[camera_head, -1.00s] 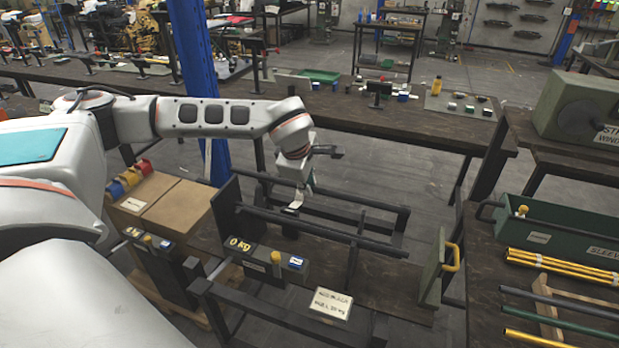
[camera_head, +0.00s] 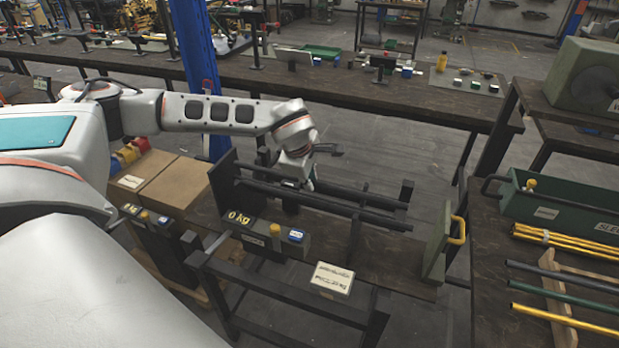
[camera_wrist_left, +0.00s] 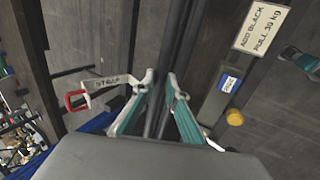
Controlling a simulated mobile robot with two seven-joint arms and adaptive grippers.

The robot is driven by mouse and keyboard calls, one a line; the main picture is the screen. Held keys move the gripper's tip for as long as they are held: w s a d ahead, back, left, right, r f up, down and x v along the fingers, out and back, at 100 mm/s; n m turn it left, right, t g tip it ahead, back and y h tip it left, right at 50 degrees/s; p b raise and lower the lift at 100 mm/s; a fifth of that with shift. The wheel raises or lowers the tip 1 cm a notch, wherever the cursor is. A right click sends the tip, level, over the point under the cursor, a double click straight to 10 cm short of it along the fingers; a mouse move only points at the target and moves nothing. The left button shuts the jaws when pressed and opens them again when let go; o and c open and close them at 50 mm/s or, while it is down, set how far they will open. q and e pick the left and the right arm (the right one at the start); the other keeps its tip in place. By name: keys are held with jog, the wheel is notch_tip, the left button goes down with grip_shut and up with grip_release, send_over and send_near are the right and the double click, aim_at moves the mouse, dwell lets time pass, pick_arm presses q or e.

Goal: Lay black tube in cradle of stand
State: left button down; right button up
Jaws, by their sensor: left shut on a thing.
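My left gripper (camera_head: 304,186) is down among long dark bars on the dark stand (camera_head: 222,190). In the left wrist view its teal fingers with pale tips (camera_wrist_left: 160,80) are shut on a black tube (camera_wrist_left: 163,50), a dark bar running between them. In the head view the tube (camera_head: 350,211) lies roughly level along the stand, between a wide upright plate at left and the right end. The arm and bars partly hide the fingertips, and I cannot tell whether the tube rests in the cradle. My right gripper is not in view.
A sign (camera_head: 332,279) and a small grey box with a yellow knob (camera_head: 275,231) sit at the front. Cardboard boxes (camera_head: 165,190) stand left. A green plate with a yellow handle (camera_head: 457,229) stands right, near a table with yellow and green tubes (camera_head: 560,285).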

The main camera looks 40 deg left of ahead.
pick_arm(q)
jog(key=c, duration=2)
grip_release()
jog(key=shift+o, duration=0.2)
jog(key=shift+r, duration=0.1)
jog(key=v, duration=1.2)
